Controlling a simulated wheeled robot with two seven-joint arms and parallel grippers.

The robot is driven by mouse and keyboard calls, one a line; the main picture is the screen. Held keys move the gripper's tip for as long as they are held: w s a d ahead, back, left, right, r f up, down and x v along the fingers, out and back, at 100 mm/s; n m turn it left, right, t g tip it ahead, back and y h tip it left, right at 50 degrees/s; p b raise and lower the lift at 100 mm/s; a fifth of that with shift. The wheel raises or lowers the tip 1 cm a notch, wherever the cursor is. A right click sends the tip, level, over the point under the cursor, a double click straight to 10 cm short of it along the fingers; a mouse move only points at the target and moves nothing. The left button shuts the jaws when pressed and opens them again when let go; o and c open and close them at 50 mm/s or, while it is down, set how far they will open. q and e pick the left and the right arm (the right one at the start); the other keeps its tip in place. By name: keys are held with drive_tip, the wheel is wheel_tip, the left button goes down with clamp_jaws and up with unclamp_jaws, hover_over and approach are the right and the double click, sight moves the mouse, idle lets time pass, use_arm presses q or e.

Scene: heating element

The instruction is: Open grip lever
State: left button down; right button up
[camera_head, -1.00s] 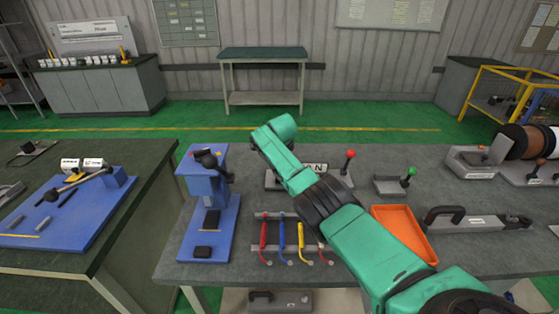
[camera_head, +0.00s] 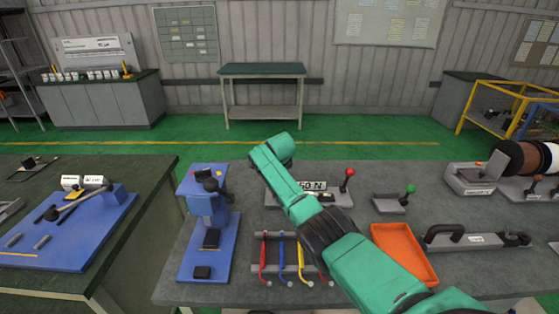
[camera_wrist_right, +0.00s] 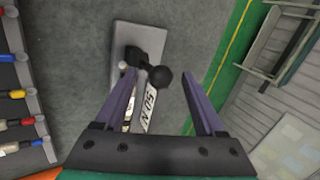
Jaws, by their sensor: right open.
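In the head view a grey fixture with a "50 N" label (camera_head: 312,186) stands on the workbench, with a red-knobbed lever (camera_head: 348,174) at its right end. My right arm covers its left part. In the right wrist view the same label (camera_wrist_right: 150,108) shows on a grey plate (camera_wrist_right: 150,38), beside a black lever with a round black knob (camera_wrist_right: 160,79). My right gripper (camera_wrist_right: 158,74) is open, and the knob appears between its two fingertips. The depth gap to it cannot be told. The fingers are hidden in the head view. My left gripper is not in view.
A blue press stand (camera_head: 208,225) is at the left. A rack of coloured-handle tools (camera_head: 283,258) stands in front, and an orange tray (camera_head: 404,253) is to the right. A green-knobbed lever (camera_head: 408,192) and a long black-handled device (camera_head: 475,240) are further right.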

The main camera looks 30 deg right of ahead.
drive_tip(key=b+v, duration=0.2)
drive_tip(key=v, duration=1)
drive_tip(key=shift+s+r, duration=0.25)
